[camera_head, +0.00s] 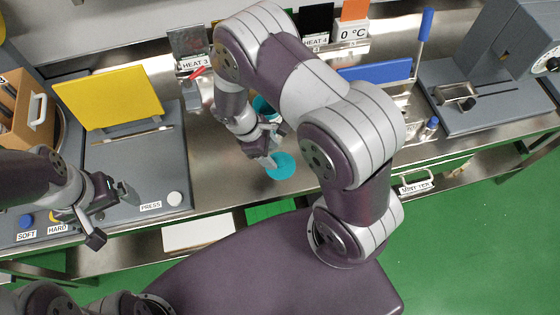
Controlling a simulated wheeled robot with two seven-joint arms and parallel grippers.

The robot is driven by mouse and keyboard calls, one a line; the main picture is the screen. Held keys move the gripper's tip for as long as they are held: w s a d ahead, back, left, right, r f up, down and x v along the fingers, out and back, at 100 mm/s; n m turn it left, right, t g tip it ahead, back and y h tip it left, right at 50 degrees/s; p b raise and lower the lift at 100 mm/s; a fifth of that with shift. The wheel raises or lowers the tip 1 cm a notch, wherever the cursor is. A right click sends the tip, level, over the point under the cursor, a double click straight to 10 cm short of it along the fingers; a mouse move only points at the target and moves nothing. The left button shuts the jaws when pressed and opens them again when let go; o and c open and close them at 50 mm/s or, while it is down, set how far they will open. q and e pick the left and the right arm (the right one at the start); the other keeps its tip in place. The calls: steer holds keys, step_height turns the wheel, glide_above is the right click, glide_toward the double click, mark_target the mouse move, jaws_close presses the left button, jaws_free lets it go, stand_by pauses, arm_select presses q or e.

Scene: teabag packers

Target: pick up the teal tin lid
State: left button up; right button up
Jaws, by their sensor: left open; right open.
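The teal tin lid (281,167) is a flat teal disc lying on the steel counter near its front edge. My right gripper (271,160) is right at the lid's left side, with its fingers over or beside the rim; I cannot tell whether they touch it. It is open. A teal round thing (263,106), perhaps the tin, stands behind that gripper and is partly hidden by it. My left gripper (118,213) is open and empty at the left, above the front of the grey press base.
A grey press base (130,170) with a yellow panel (110,97) stands left. A blue panel (375,72) is behind my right arm, and a grey machine (485,95) is at right. The steel counter (215,165) left of the lid is clear.

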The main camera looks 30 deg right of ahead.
mark_target(280, 162)
steer(key=x, duration=0.1)
steer(key=p+x, duration=0.1)
steer(key=x, duration=0.3)
steer(key=shift+w+f+p, duration=0.1)
steer(key=shift+w+p, duration=0.15)
steer(key=shift+p, duration=0.1)
steer(key=shift+d+f, duration=0.2)
steer(key=shift+f, duration=0.05)
jaws_close()
steer(key=shift+r, duration=0.1)
